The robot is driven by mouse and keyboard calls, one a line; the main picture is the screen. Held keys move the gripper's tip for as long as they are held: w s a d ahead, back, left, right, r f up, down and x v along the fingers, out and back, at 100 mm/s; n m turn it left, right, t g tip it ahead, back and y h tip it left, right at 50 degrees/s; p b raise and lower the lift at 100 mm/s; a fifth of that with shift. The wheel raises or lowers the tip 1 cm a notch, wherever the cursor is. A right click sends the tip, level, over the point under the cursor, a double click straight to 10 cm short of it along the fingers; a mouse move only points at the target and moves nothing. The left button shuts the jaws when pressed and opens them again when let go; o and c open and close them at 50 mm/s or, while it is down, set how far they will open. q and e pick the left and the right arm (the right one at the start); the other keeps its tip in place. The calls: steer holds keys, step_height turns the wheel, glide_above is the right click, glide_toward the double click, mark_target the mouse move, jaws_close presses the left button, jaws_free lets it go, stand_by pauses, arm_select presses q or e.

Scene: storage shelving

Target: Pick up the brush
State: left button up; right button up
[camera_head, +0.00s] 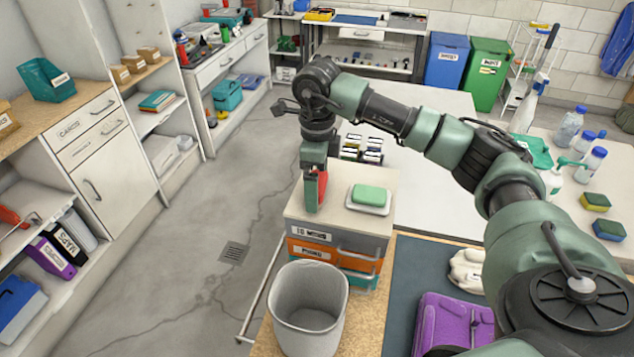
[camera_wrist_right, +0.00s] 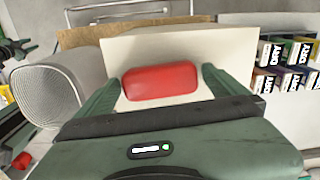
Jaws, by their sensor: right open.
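The brush, a red rounded block (camera_wrist_right: 160,81), lies on the pale top of a small drawer unit (camera_wrist_right: 208,50). In the wrist view it sits between the two green fingers of my right gripper (camera_wrist_right: 160,92), with a narrow gap at each side. In the head view my right gripper (camera_head: 315,193) points down at the left part of the drawer unit (camera_head: 352,215), and a red strip of the brush (camera_head: 322,187) shows beside a finger. The brush's underside is hidden. My right gripper is open. My left gripper is not in view.
A green sponge on a white dish (camera_head: 369,198) sits right of the gripper. A grey bin (camera_head: 308,310) stands in front of the drawer unit. Small labelled boxes (camera_head: 362,148) are behind it. A purple bag (camera_head: 455,325) and gloves (camera_head: 467,270) lie at the right.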

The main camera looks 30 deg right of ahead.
steer(key=shift+f, duration=0.1)
steer(key=c, duration=1.2)
steer(key=shift+c, duration=0.3)
steer(key=shift+r, duration=0.2)
step_height(320, 180, up, 7)
steer(key=shift+w+r+b, duration=0.1)
steer(key=shift+b, duration=0.95)
step_height(320, 180, up, 13)
steer(key=p, duration=0.2)
steer(key=shift+f, duration=0.2)
